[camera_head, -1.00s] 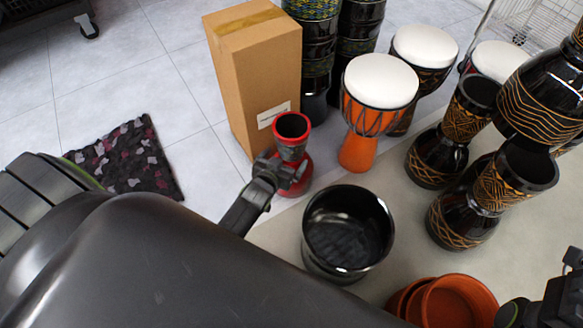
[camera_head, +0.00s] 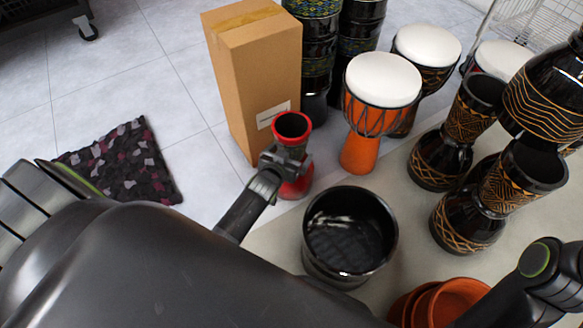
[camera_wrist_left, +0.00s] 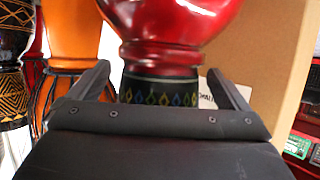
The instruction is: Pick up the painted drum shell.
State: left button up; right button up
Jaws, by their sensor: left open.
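The painted drum shell (camera_head: 293,130) is a small goblet shape with a red rim, a dark patterned body and a glossy red lower part. It stands upright in front of the cardboard box. My left gripper (camera_head: 285,163) is open at its narrow middle. In the left wrist view, the shell's red part and its dark band with coloured diamonds (camera_wrist_left: 160,92) show between the two spread fingers. I cannot tell whether either finger touches it. My right arm shows at the lower right of the head view, but its gripper is out of view.
The tall cardboard box (camera_head: 258,85) stands close behind the shell. An orange drum with a white head (camera_head: 383,80) is to its right. A black open shell (camera_head: 350,270) is in front, near my left arm. Black carved shells (camera_head: 440,155) crowd the right. A dark mat (camera_head: 125,165) lies left.

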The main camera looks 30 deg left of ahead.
pick_arm(q)
jog(key=c, duration=2.1)
jog(key=shift+w+r, duration=0.1)
jog(key=shift+r, duration=0.05)
jog(key=shift+r, duration=0.15)
